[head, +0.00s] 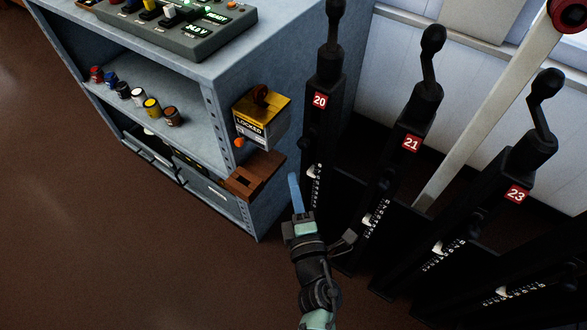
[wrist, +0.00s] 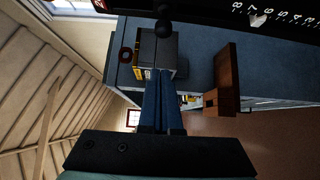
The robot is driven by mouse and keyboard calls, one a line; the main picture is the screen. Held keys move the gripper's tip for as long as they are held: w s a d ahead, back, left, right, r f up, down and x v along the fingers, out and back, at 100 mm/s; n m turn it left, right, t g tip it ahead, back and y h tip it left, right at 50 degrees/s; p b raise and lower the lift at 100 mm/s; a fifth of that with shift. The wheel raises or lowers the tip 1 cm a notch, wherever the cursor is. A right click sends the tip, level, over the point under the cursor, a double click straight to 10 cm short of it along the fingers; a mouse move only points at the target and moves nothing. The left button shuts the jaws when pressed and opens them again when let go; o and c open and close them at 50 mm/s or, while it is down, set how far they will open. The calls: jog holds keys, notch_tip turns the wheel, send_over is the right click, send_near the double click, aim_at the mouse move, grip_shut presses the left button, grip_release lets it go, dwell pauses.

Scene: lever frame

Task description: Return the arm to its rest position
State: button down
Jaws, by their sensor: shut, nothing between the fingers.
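My gripper (head: 295,185) has blue fingers and shows low in the middle of the head view, in front of the grey cabinet's right end and left of the black lever row. In the wrist view the two blue fingers (wrist: 163,103) lie side by side, shut, with nothing between them. The fingers touch nothing that I can make out. My arm reaches up from the bottom edge of the head view.
Black levers stand close on the right, with number plates 20 (head: 320,100), 21 (head: 411,143) and 23 (head: 516,194). A yellow-topped "LOCKED" box (head: 262,118) and a brown wooden block (head: 256,177) jut from the grey cabinet (head: 225,80). The brown floor (head: 90,230) at left is clear.

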jog(key=s+d, duration=0.1)
jog(key=s, duration=0.4)
jog(key=w+d+r+m+t+h, duration=0.15)
jog(key=r+m, duration=0.25)
jog(key=r, duration=0.8)
jog(key=w+d+r+m+t+h, duration=0.1)
jog(key=w+r+m+t+h, duration=0.2)
jog(key=r, duration=0.9)
jog(key=w+d+r+m+t+h, duration=0.1)
jog(key=w+d+r+m+h, duration=0.15)
jog(key=r+m, duration=0.65)
jog(key=s+a+r+m+t+y+p, duration=0.1)
jog(key=s+a+r+y, duration=0.2)
jog(key=r, duration=0.7)
jog(key=s+a+r+m+t, duration=0.2)
jog(key=s+r, duration=0.4)
jog(key=r, duration=0.4)
jog(key=s+a+r+m+t+y+p, duration=0.1)
jog(key=s+a+r+y, duration=0.2)
jog(key=r, duration=0.7)
notch_tip(320, 180, up, 10)
jog(key=h+p, duration=0.1)
jog(key=p, duration=0.9)
jog(key=shift+s+d+h+p, duration=0.3)
jog(key=shift+h+p, duration=0.1)
jog(key=shift+d, duration=0.1)
